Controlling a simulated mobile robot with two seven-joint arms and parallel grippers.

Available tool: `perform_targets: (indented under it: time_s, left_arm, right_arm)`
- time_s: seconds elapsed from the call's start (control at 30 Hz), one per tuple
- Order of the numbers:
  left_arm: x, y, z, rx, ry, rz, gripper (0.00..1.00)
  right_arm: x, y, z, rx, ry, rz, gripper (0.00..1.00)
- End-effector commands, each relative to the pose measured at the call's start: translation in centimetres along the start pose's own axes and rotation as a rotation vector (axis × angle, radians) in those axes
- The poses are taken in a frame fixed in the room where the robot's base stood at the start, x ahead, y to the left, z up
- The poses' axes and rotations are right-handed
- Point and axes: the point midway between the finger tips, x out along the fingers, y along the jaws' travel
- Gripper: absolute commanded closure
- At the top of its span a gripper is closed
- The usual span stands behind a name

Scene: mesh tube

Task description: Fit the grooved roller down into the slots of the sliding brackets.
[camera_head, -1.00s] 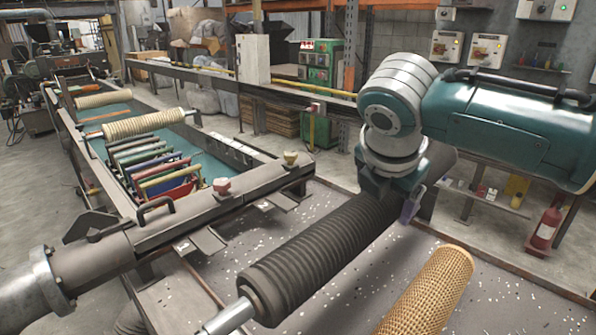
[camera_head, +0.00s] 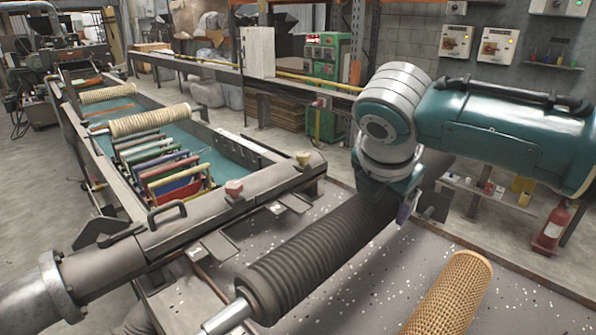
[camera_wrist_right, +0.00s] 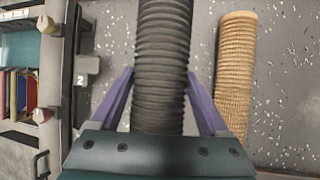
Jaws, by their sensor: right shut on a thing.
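The grooved roller (camera_head: 310,262) is dark, with a bright metal shaft end (camera_head: 226,317) at its near end. My right gripper (camera_head: 392,203) is shut on it towards its far end. In the right wrist view the purple fingers of this gripper (camera_wrist_right: 160,75) flank the roller (camera_wrist_right: 164,40). The roller is held tilted in the picture, right of the dark beam. What look like the sliding brackets are a near metal plate (camera_head: 212,246) and a far one (camera_head: 292,203) along the beam. Their slots are not clear. My left gripper is not in view.
A tan mesh tube (camera_head: 452,295) lies on the speckled grey table (camera_head: 350,300), right of the roller. A teal trough (camera_head: 232,155) with coloured frames lies beyond.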

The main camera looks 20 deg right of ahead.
Motion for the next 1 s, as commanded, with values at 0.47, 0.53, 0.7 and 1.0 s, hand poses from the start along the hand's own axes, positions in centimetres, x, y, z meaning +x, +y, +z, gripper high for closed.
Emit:
perform_targets:
  time_s: [0.47,0.53,0.7,1.0]
  left_arm:
    - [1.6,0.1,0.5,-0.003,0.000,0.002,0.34]
    - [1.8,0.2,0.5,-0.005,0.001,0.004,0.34]
    - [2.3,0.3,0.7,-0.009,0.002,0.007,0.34]
    - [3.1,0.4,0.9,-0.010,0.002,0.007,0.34]
  right_arm:
    - [2.1,-0.5,-1.1,0.001,-0.002,0.005,1.00]
    - [2.4,-0.5,-1.3,0.001,-0.002,0.005,1.00]
    - [3.1,-0.8,-1.7,0.001,-0.002,0.004,1.00]
    - [4.3,-1.1,-2.4,0.001,-0.002,0.005,1.00]
